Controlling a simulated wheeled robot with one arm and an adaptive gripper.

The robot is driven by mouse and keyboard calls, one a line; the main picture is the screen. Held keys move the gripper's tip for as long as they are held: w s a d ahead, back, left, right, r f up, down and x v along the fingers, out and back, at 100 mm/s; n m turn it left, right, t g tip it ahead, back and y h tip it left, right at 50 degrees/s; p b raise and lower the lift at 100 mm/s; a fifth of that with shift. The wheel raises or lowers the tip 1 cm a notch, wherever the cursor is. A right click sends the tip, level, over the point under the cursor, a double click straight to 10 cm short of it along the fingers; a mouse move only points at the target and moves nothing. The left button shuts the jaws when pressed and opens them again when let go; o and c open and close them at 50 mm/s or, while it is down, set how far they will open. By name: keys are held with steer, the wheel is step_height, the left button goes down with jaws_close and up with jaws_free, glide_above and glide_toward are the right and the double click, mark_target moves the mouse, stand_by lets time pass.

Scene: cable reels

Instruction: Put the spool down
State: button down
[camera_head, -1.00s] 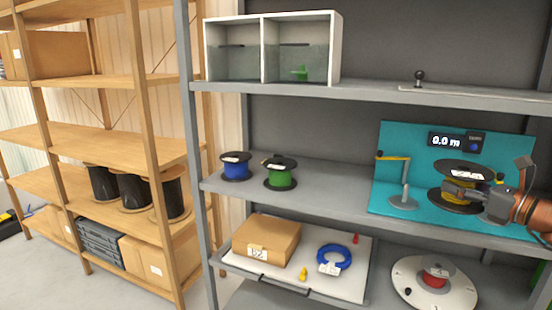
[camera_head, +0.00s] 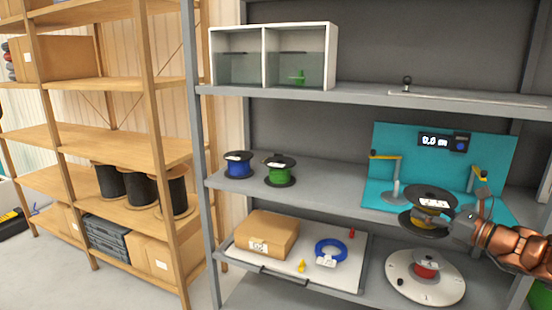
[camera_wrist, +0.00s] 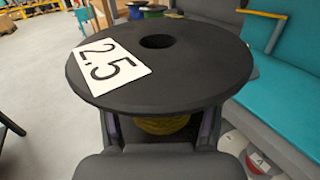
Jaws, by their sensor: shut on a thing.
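My gripper (camera_head: 447,219) is shut on a black-flanged spool (camera_head: 431,196) wound with yellow cable. In the wrist view the spool's black top flange (camera_wrist: 195,75) fills the middle, with a white "2.5" label (camera_wrist: 109,67) and a centre hole. The yellow winding (camera_wrist: 160,126) shows between the fingers below the flange. The spool is upright, held in front of the teal measuring station (camera_head: 386,144). A blue spool (camera_head: 238,166) and a green spool (camera_head: 280,173) stand upright on the middle shelf (camera_head: 330,186) to the left.
Bare shelf lies between the green spool and the teal station. Below, a white round turntable (camera_head: 400,284) holds a red spool (camera_head: 426,264). A pull-out tray (camera_head: 345,275) carries a box (camera_head: 267,235) and a blue coil (camera_head: 331,250). A divided white bin (camera_head: 333,55) stands above.

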steer(key=a+f+n+g+y+p, duration=0.3)
steer(key=a+f+p, duration=0.2)
steer(key=a+f, duration=1.1)
steer(key=a, duration=0.4)
steer(key=shift+w+g+y, duration=0.3)
steer(key=shift+g+y, duration=0.1)
steer(key=shift+n, duration=0.3)
